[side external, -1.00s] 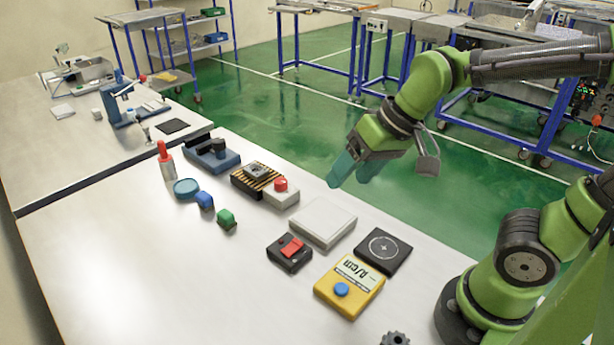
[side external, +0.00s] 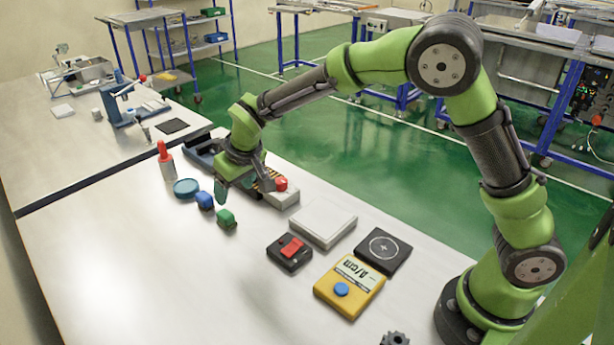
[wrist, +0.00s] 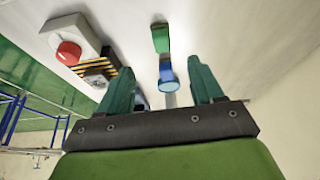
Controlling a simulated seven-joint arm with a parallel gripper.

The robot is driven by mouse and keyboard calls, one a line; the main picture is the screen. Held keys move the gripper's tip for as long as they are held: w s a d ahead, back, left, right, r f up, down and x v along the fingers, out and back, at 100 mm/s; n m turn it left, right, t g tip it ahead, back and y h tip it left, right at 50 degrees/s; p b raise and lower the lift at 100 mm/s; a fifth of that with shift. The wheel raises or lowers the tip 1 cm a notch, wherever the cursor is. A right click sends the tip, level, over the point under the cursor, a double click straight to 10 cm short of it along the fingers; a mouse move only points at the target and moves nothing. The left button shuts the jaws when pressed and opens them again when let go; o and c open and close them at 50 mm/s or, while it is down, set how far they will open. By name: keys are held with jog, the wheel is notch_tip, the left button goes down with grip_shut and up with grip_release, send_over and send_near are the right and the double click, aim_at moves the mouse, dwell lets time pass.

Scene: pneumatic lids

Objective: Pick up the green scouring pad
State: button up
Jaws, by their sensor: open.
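The green scouring pad (side external: 227,219) appears as a small green block on the white table in the side view, right of a small blue block (side external: 205,200). It also shows in the wrist view (wrist: 160,38) near the top edge, ahead of the fingers. My gripper (side external: 222,190) is above the table near the blue block, with teal fingers pointing down, a little behind and apart from the green pad. In the wrist view my gripper (wrist: 160,68) is open, with a wide gap between its fingertips and nothing gripped.
Close by stand a red button box (side external: 282,195), a blue round lid (side external: 186,188) and a red-topped bottle (side external: 166,162). A white box (side external: 323,222), a black box with red switch (side external: 290,252) and a yellow meter (side external: 350,286) lie to the right. The front left table is clear.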

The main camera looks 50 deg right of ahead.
aim_at(227, 214)
jog(key=x, duration=1.2)
jog(key=shift+a, duration=0.1)
jog(key=c, duration=1.1)
notch_tip(227, 214, up, 10)
